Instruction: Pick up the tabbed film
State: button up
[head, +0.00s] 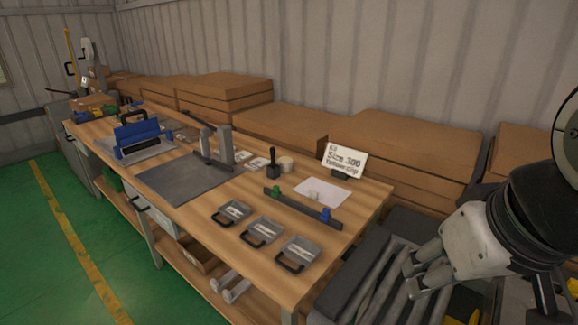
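A flat white sheet (322,191), which looks like the film, lies on the right part of the wooden workbench (190,213). A small pale piece stands at its front edge; I cannot tell whether it is a tab of the sheet. My gripper (412,277) is at the lower right, beyond the bench's right end and well apart from the sheet. Its fingers look spread, with nothing seen between them.
A dark rail (302,209) with green and blue clips lies in front of the sheet. Three grey handled trays (262,232) line the front. A roller conveyor (375,275) is right of the bench; cardboard boxes (400,144) are behind.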

aim_at(330, 195)
jog(key=z, duration=0.4)
jog(key=i+j+z, duration=0.15)
jog(key=j+z, duration=0.65)
jog(key=j, duration=0.2)
jog(key=j+z, duration=0.2)
jog(key=j, duration=1.95)
jog(key=i, duration=0.05)
